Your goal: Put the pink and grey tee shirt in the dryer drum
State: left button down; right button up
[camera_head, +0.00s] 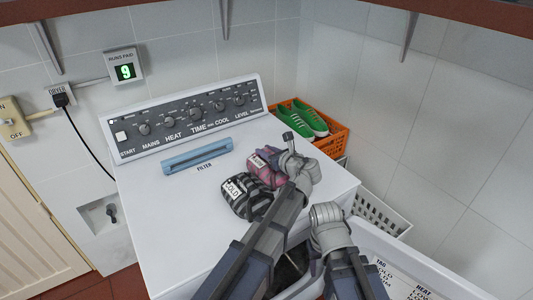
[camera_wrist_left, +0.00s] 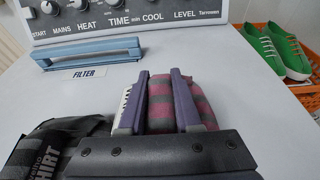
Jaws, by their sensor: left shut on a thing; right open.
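The pink and grey tee shirt (camera_head: 265,162) is a folded bundle with a white tag on top of the white dryer. My left gripper (camera_head: 283,170) is shut on it, and the left wrist view shows the striped cloth (camera_wrist_left: 178,103) between the two fingers. Whether the shirt is lifted off the top is unclear. My right gripper (camera_head: 328,225) is in front of the dryer, by its front edge, and holds nothing visible; its fingers are hard to make out. The dark drum opening (camera_head: 291,272) shows only partly behind my arms.
A black and grey shirt (camera_head: 246,198) lies left of the tee shirt. A blue filter (camera_head: 197,156) is near the control panel (camera_head: 190,118). An orange crate (camera_head: 329,138) with green shoes and a white basket (camera_head: 380,216) stand right. The open dryer door (camera_head: 420,265) juts out front right.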

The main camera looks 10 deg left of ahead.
pick_arm(q)
notch_tip(320, 180, up, 9)
jog(key=p, duration=0.9)
jog(key=shift+r, duration=0.2)
jog(key=shift+s+d+f, duration=0.1)
